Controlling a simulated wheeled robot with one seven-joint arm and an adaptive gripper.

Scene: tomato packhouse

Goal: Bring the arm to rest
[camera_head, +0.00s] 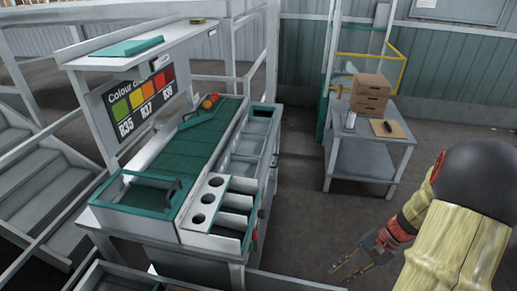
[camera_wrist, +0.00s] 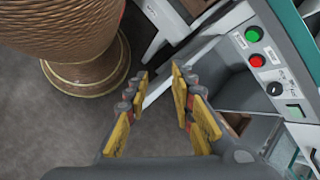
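My gripper (camera_head: 341,272) hangs at the lower right of the head view, low over the floor, apart from the bench and the side table. In the wrist view my gripper (camera_wrist: 160,80) shows two fingers with yellow pads spread apart, with nothing between them. My arm reaches in from the right edge of the head view, bent, with the gripper pointing down and to the left.
The sorting bench (camera_head: 165,214) stands to the left, with tomatoes (camera_head: 210,101) on its far end. A control panel (camera_wrist: 268,75) with green and red buttons is right of the fingers. Floor between is clear.

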